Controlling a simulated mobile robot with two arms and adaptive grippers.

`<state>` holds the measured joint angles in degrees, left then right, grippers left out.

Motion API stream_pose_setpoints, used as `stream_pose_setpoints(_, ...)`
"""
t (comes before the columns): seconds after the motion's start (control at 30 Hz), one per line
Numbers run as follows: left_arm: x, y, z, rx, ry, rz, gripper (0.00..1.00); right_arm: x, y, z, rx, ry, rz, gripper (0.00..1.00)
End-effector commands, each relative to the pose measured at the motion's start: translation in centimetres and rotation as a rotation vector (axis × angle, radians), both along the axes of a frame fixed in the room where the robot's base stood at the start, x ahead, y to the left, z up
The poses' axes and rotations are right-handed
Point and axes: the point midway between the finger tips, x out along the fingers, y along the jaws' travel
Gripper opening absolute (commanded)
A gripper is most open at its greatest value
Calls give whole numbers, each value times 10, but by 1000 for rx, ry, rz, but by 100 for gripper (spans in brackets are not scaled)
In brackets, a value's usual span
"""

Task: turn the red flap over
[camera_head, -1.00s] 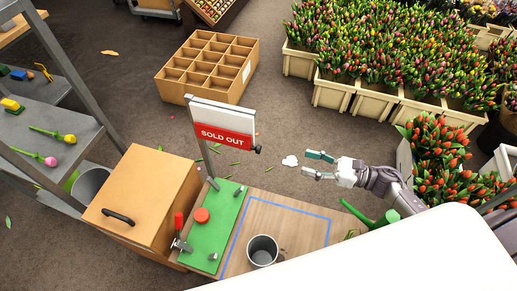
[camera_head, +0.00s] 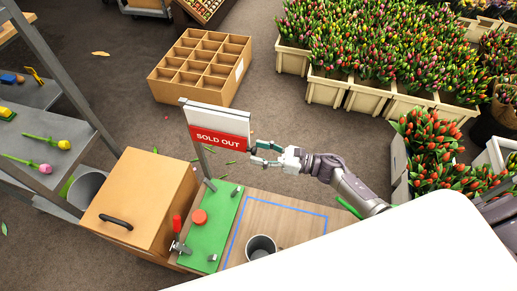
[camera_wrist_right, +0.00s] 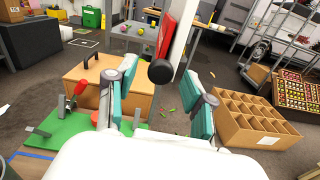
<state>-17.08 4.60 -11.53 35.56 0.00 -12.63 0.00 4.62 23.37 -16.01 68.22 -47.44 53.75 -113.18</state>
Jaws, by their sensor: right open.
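The red flap (camera_head: 217,138) reads "SOLD OUT" and hangs below a white panel (camera_head: 217,117) on a grey post at the bench's back. In the right wrist view the red flap (camera_wrist_right: 178,35) is seen nearly edge-on, with a round black knob (camera_wrist_right: 160,72) at its near lower end. My right gripper (camera_head: 254,153) is at the flap's right edge, its teal-padded fingers apart. In the wrist view the knob shows between the open fingers (camera_wrist_right: 163,80); contact cannot be made out. My left gripper is not in view.
Below the sign are a green board (camera_head: 211,231) with a red button and a clamp, a wooden box (camera_head: 135,195) with a black handle, and a grey cup (camera_head: 261,246). A compartment crate (camera_head: 200,68) stands on the floor behind. Tulip crates (camera_head: 375,98) fill the right.

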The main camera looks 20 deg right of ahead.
Motion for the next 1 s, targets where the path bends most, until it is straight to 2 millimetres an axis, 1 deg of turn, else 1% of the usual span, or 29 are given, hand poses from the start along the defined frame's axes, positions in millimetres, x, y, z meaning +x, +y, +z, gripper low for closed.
stream_pose_setpoints(0.13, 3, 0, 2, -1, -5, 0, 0, 4, 6, 0, -1, -1, 0, 53)
stream_pose_setpoints(0.37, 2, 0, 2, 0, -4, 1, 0, 5, 7, 0, -1, -1, 0, 53)
stream_pose_setpoints(0.4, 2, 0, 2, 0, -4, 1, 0, 4, 7, 0, -1, -1, 0, 51)
stream_pose_setpoints(0.57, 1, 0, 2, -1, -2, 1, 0, 4, 7, 0, -1, -1, 0, 25)
stream_pose_setpoints(0.7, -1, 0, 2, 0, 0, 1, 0, 4, 6, 0, -1, -1, 0, 1)
stream_pose_setpoints(0.73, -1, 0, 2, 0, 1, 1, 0, 4, 6, 0, -1, -1, 0, 0)
stream_pose_setpoints(1.0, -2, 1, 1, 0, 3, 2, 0, 3, 7, 0, 12, 18, 1, 0)
